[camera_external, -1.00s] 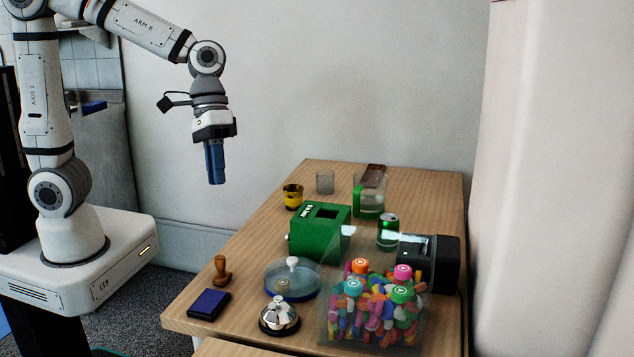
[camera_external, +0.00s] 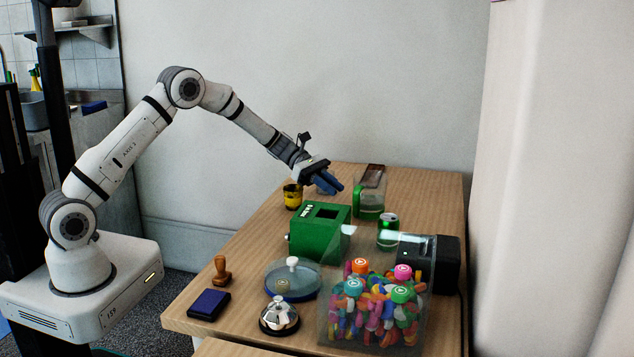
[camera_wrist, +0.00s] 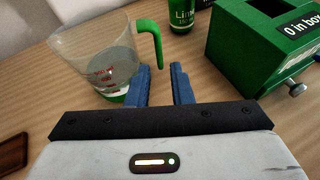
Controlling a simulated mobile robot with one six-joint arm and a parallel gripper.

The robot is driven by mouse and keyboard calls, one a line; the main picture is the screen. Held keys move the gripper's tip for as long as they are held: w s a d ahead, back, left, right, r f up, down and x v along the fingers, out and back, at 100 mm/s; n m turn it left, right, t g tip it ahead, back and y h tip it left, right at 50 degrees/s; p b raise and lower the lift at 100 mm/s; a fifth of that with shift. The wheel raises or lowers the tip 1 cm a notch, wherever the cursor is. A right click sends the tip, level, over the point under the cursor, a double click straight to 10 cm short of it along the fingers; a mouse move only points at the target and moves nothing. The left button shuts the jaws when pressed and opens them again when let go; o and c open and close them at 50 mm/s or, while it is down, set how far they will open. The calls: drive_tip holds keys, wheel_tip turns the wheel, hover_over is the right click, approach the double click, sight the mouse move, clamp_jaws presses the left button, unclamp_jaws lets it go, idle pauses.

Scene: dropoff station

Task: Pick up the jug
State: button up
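The jug (camera_external: 369,195) is clear, with a green handle and green base, and stands upright on the table's far part. In the wrist view the jug (camera_wrist: 95,58) is at upper left, its green handle (camera_wrist: 151,35) pointing towards my fingers. My gripper (camera_external: 334,184) is low over the table, left of the jug in the external view. In the wrist view my gripper (camera_wrist: 160,69) has its two blue fingers apart, with nothing held. The handle's lower end shows just beyond the gap between the fingertips. I cannot tell whether they touch.
A green box (camera_external: 318,232) stands in front of my gripper, at upper right in the wrist view (camera_wrist: 265,45). A green can (camera_external: 388,230) is near the jug. A yellow cup (camera_external: 292,197) stands left. A clear bin of colourful pieces (camera_external: 372,300) is nearer the camera.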

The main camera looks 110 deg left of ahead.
sight(368, 197)
drive_tip(key=x, duration=0.7)
drive_tip(key=shift+w+a+f, duration=0.1)
drive_tip(key=shift+w+f, duration=0.15)
clamp_jaws()
drive_tip(key=shift+r, duration=0.1)
